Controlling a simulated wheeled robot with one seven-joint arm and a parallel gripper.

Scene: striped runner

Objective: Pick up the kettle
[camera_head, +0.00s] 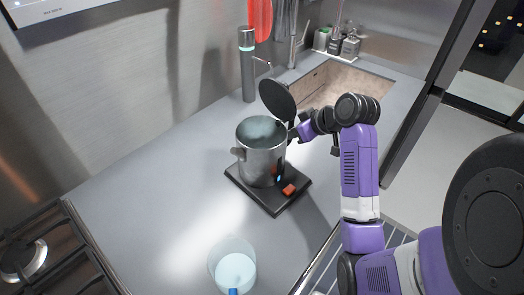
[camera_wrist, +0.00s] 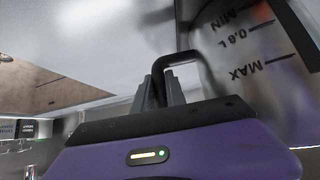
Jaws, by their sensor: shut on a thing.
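The kettle (camera_head: 259,158) is a silver metal pot with its dark round lid (camera_head: 277,100) swung open. It stands upright over a black base (camera_head: 270,203) on the grey counter; I cannot tell whether it is lifted off the base. My gripper (camera_head: 294,133) is at the kettle's right side. In the wrist view my gripper (camera_wrist: 163,88) is shut on the black handle (camera_wrist: 183,58), beside the kettle's metal wall (camera_wrist: 248,55), which carries MIN, 0.8 L and MAX marks. In the head view the handle is mostly hidden by the gripper.
A clear container (camera_head: 232,266) stands at the counter's front. A grey cylinder (camera_head: 247,70) stands near the back wall. A sink (camera_head: 338,82) lies behind my gripper, with bottles (camera_head: 343,43) beyond. A stove (camera_head: 35,255) is at the lower left. The counter left of the kettle is clear.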

